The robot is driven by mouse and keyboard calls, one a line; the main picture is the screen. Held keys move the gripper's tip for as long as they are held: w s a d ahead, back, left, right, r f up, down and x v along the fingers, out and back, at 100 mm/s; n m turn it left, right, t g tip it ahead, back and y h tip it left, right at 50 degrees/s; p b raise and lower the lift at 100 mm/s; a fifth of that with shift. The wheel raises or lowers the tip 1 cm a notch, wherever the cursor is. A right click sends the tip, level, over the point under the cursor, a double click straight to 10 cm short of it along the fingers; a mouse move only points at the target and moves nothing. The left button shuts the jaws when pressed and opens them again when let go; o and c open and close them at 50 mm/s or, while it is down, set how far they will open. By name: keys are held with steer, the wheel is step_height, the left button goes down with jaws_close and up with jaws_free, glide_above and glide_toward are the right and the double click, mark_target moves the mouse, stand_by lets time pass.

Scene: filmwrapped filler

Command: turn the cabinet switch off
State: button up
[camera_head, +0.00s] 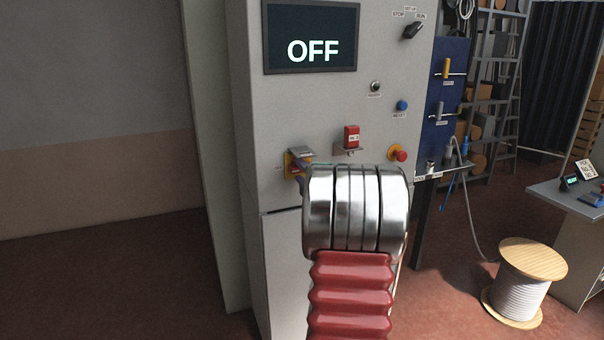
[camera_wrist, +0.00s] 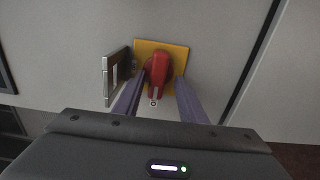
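The grey cabinet (camera_head: 330,100) stands ahead, and its dark display (camera_head: 311,37) reads OFF. The cabinet switch is a red handle (camera_wrist: 158,70) on a yellow square plate (camera_wrist: 177,55). In the head view the yellow plate (camera_head: 290,165) shows only partly behind my gripper (camera_head: 301,170). In the wrist view the two purple fingers of my gripper (camera_wrist: 162,82) are apart, one on each side of the red handle. A gap shows between the handle and the right finger; whether the left finger touches it I cannot tell.
A hinged metal flap (camera_wrist: 117,76) stands out just left of the switch. A red block (camera_head: 351,136) on a bracket, a red button (camera_head: 398,153), a blue button (camera_head: 402,105) and a black selector (camera_head: 413,29) are also on the cabinet. A cable spool (camera_head: 533,256) stands on the floor at right.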

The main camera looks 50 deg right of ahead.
steer(key=shift+r, duration=0.15)
steer(key=shift+s+a, duration=0.2)
steer(key=shift+s, duration=0.2)
steer(key=v, duration=1.3)
